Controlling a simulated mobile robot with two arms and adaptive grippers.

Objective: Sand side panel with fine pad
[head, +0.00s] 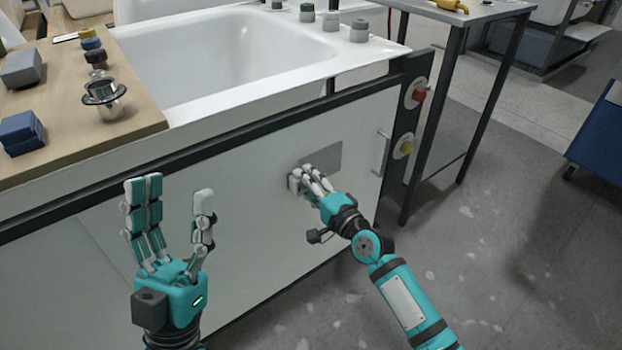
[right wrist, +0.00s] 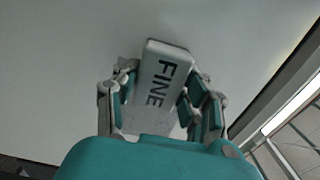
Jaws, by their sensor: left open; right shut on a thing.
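The side panel (head: 240,175) is the pale upright front of the tub unit, with a darker grey rectangular patch (head: 325,160) near its right end. My right gripper (head: 305,179) is at the panel, beside and partly over the left of this patch. In the right wrist view, it is shut on the fine pad (right wrist: 160,75), a light grey block marked "FINE". The pad lies close to the panel; whether it touches cannot be told. In the head view my fingers mostly hide the pad. My left gripper (head: 173,192) is open and empty, fingers up, in front of the panel's left part.
A wooden board (head: 130,120) at left holds a grey block (head: 22,68), blue blocks (head: 22,132), several knobs and a chrome fitting (head: 103,92). A white tub (head: 220,50) lies behind. A handle (head: 381,153) and red and yellow buttons are right of the patch.

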